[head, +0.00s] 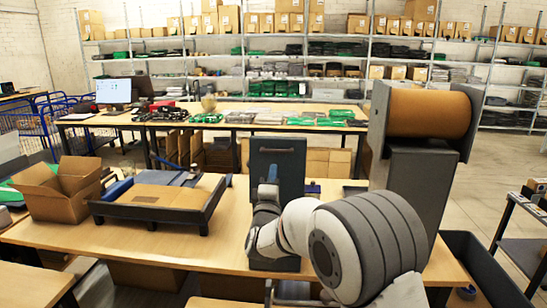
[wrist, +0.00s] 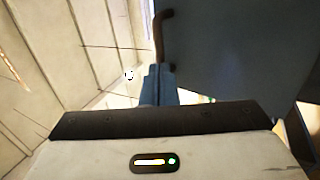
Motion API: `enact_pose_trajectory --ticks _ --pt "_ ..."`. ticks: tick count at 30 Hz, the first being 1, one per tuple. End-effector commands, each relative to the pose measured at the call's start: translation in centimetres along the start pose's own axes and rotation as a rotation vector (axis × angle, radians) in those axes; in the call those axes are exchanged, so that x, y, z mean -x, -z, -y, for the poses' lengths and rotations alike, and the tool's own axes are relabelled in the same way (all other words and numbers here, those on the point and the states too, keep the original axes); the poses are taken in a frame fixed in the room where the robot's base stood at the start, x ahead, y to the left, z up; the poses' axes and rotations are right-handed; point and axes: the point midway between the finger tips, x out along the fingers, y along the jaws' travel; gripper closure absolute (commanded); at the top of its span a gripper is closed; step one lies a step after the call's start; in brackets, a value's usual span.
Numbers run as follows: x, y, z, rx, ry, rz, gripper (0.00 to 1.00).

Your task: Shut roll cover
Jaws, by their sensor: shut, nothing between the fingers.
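A dark blue-grey panel (head: 291,163) with a dark bar handle (head: 276,150) near its top stands upright at the middle of the table, and I take it for the roll cover. In the wrist view a dark panel (wrist: 235,55) fills the upper right, with a curved brown handle (wrist: 163,35) at its left edge. My gripper (head: 269,190) is in front of the panel and below the handle, partly hidden by my arm. In the wrist view the blue-grey fingers (wrist: 157,75) are together and empty, close to the panel. I cannot tell whether they touch it.
A brown paper roll (head: 430,113) sits in a tall dark stand (head: 413,178) at the right. An open cardboard box (head: 62,190) and a dark tray (head: 100,209) with a brown sheet lie on the left of the table (head: 190,240). A dark bin (head: 480,268) stands lower right.

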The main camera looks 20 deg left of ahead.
Motion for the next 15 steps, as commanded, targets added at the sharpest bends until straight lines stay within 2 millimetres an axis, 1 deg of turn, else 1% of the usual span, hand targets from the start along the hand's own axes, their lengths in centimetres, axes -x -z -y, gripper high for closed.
enact_pose_trajectory --ticks 1,6,10,15 --pt "-1.1 0.0 -0.2 0.000 0.000 0.001 1.00" --pt "-3.7 0.0 -0.2 0.000 0.000 0.000 1.00" --pt "-4.7 0.1 -0.1 0.000 0.001 -0.002 1.00" --pt "-5.0 0.1 0.0 -0.001 0.001 -0.003 1.00"
